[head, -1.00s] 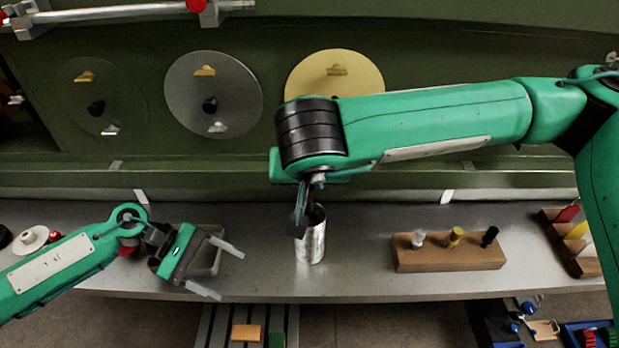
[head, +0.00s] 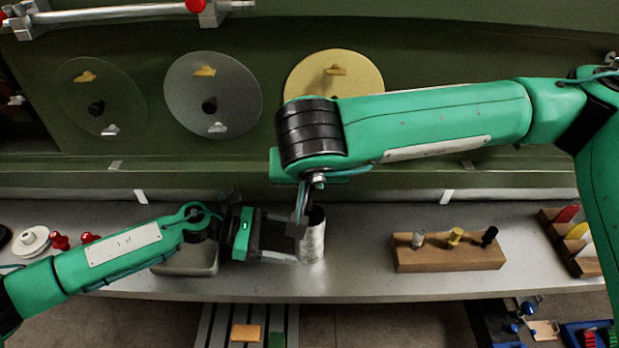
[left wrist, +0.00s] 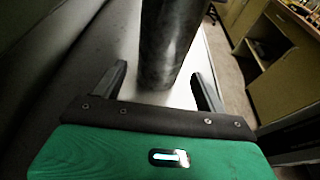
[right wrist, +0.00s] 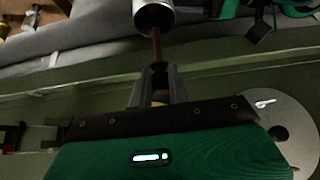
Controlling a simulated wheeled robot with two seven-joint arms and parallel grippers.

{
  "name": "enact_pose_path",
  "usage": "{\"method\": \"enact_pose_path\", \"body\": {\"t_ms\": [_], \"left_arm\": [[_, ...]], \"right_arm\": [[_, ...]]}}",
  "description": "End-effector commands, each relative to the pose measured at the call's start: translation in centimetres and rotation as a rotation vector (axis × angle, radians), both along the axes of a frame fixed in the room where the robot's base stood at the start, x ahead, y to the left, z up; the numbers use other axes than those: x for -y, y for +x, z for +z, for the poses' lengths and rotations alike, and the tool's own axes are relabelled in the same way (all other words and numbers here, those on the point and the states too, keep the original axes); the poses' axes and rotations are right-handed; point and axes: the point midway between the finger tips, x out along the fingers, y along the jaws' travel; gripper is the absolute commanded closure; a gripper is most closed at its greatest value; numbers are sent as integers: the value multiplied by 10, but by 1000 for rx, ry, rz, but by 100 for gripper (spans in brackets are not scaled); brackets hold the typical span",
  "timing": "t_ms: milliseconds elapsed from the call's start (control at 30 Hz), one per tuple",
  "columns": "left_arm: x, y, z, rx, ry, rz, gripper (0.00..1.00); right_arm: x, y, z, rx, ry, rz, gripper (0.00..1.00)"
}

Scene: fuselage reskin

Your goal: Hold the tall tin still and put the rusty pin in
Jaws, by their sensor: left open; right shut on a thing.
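The tall tin (head: 314,242) stands upright on the grey bench, a silvery cylinder. My left gripper (head: 293,243) is open and level, at the tin's left side. In the left wrist view its fingers (left wrist: 160,85) stand apart on either side of the tin (left wrist: 168,45), with gaps visible. My right gripper (head: 300,222) points down over the tin's mouth. In the right wrist view it (right wrist: 157,85) is shut on the rusty pin (right wrist: 156,48), a thin brown rod. The pin's far end overlaps the tin's dark opening (right wrist: 153,17); I cannot tell how deep it is.
A wooden block (head: 450,259) with white, yellow and black pegs stands to the right. A grey tray (head: 190,262) sits behind my left arm. Red-knobbed parts and a white disc (head: 31,240) lie at far left. The bench's front edge is close.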

Motion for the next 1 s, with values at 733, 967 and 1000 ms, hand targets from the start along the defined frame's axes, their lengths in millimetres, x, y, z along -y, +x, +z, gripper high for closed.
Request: {"method": "enact_pose_path", "body": {"t_ms": [733, 967, 1000], "left_arm": [[44, 0, -14, 1, 1, 0, 27], [44, 0, -14, 1, 1, -1, 55], [44, 0, -14, 1, 1, -1, 55]], "right_arm": [[0, 0, 0, 0, 0, 0, 100], [0, 0, 0, 0, 0, 0, 100], [0, 0, 0, 0, 0, 0, 100]]}}
